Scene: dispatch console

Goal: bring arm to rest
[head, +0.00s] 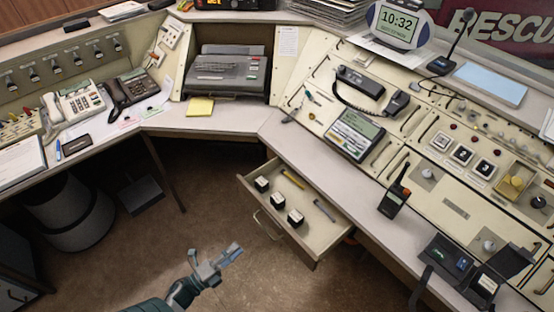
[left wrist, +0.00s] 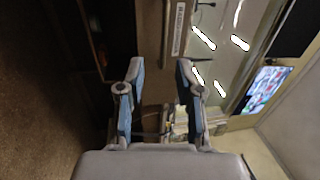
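My left gripper (head: 222,258) is low in the head view, in front of the open drawer and over the brown floor. It touches nothing that I can see. In the left wrist view my left gripper (left wrist: 159,70) has its two blue-grey fingers apart, with nothing between them. My left forearm comes in at the bottom of the head view. My right arm and gripper do not show in either view.
An open drawer (head: 258,212) with black-and-white blocks juts out beyond the gripper. The console desk (head: 205,122) wraps around the back and right. Floor (head: 180,235) around the gripper is clear.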

